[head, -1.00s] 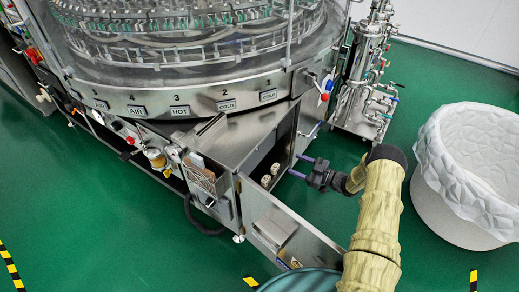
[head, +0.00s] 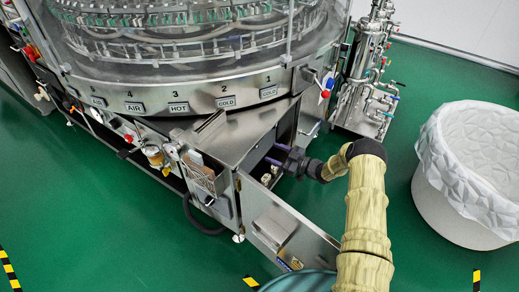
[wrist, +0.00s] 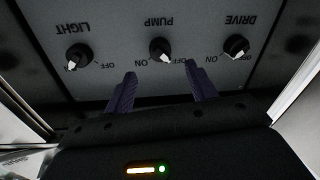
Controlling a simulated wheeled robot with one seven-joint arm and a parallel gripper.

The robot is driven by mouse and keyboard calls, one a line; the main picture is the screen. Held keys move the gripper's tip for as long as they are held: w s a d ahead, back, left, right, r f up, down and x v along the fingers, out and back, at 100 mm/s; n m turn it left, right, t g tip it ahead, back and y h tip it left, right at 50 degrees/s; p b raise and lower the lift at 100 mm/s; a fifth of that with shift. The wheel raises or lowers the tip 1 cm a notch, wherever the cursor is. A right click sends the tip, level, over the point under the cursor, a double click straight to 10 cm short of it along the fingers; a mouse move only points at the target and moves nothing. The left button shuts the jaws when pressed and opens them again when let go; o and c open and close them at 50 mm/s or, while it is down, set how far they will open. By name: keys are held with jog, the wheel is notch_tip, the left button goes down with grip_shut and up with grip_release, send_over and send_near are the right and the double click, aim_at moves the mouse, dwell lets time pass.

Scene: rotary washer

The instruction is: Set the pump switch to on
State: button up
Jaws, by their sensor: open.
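The pump switch (wrist: 160,48) is a dark round knob with a white pointer, on a grey panel that appears upside down in the wrist view. Its pointer is tilted down and right, toward the OFF side; the ON mark is to its left. My gripper (wrist: 160,68) is open, with one purple finger on each side below the knob, apparently not gripping it. In the head view my gripper (head: 274,156) reaches into the open cabinet (head: 238,138), and the panel's labels are hidden there.
The light switch (wrist: 77,57) and drive switch (wrist: 236,46) flank the pump switch. The open cabinet door (head: 290,232) extends toward me. A lined white bin (head: 437,190) stands at right. Pale items (head: 266,180) sit inside the cabinet.

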aim_at(258, 146)
jog(key=b+x, duration=0.1)
jog(key=x, duration=0.6)
jog(key=shift+w+a+b, duration=0.1)
jog(key=shift+a+b, duration=0.1)
jog(key=shift+b, duration=0.1)
jog(key=c, duration=1)
